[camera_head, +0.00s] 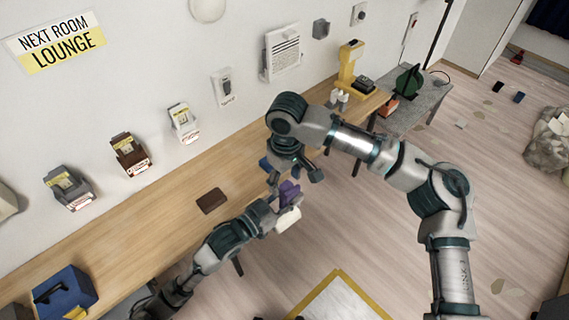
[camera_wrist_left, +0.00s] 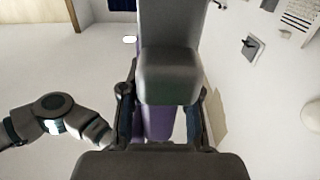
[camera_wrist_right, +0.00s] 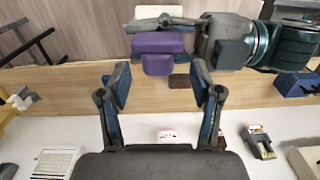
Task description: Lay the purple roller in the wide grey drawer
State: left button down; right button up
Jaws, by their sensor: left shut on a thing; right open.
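The purple roller (camera_head: 289,193) is held above the floor, just off the front edge of the wooden counter, with a white part (camera_head: 287,220) at its near end. My left gripper (camera_head: 276,202) is shut on it. The roller also shows between the fingers in the left wrist view (camera_wrist_left: 158,122), partly hidden by my other arm's grey link. My right gripper (camera_head: 293,172) is open and empty, close above the roller. In the right wrist view the roller (camera_wrist_right: 158,43) lies just beyond the open fingers (camera_wrist_right: 160,85), apart from them. I cannot make out the wide grey drawer.
The wooden counter (camera_head: 150,215) runs along the wall and carries a brown block (camera_head: 211,201), a blue box (camera_head: 65,292) and a yellow stand (camera_head: 350,65). A grey table (camera_head: 425,100) stands beyond. A yellow-edged white panel (camera_head: 340,302) is low in front.

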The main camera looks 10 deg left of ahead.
notch_tip(320, 180, down, 3)
jog(key=shift+r, duration=0.2)
pick_arm(q)
jog(key=shift+a, duration=0.15)
pick_arm(e)
jog(key=shift+a+f, duration=0.2)
jog(key=shift+f, duration=0.4)
grip_shut()
pick_arm(q)
jog(key=c, duration=0.8)
grip_release()
jog(key=shift+o, duration=0.2)
